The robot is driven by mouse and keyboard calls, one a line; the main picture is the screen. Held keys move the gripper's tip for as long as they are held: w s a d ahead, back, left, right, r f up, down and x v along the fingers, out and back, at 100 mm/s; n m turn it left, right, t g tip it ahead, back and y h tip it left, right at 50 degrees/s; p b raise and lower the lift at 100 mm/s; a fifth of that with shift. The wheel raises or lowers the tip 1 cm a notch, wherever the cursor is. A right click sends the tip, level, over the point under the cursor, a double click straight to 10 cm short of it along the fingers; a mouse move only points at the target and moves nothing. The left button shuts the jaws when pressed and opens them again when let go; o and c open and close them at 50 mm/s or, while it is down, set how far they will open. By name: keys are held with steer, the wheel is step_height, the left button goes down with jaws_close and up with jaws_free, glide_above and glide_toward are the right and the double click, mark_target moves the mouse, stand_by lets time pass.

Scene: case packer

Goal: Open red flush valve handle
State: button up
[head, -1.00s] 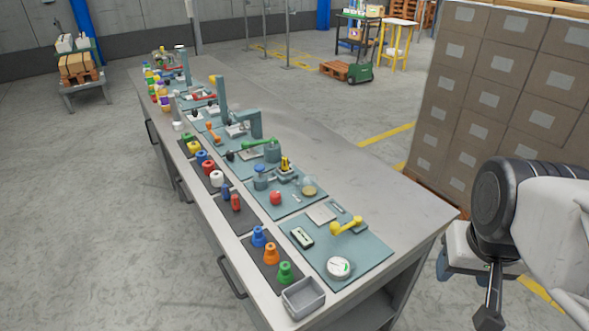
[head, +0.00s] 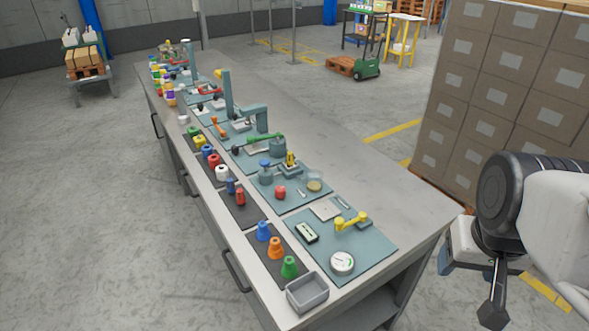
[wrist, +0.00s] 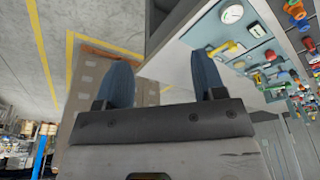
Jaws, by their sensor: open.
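A small red lever handle (head: 208,91) lies toward the far end of the long bench, on a teal mat among other fittings. It is too small to make out its exact position or whether it is the flush valve's handle. My gripper is at the right edge of the head view, with one dark finger (head: 494,308) showing, off the bench's near right corner and far from the red handle. In the wrist view my gripper (wrist: 164,82) has its two blue-grey fingers wide apart with nothing between them.
The bench (head: 335,150) has a clear strip along its right side. Stacked cartons (head: 490,90) stand to the right. Open floor lies left.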

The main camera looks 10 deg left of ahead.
steer(key=w+a+r+n, duration=0.1)
steer(key=w+a+n, duration=0.45)
steer(key=w, duration=0.65)
steer(key=n+g, duration=0.3)
steer(key=n, duration=1)
glide_above(280, 188)
step_height(280, 188, down, 18)
steer(key=shift+s+r, duration=0.1)
steer(key=shift+r, duration=0.05)
steer(key=shift+f, duration=3.9)
steer(key=shift+c, duration=0.3)
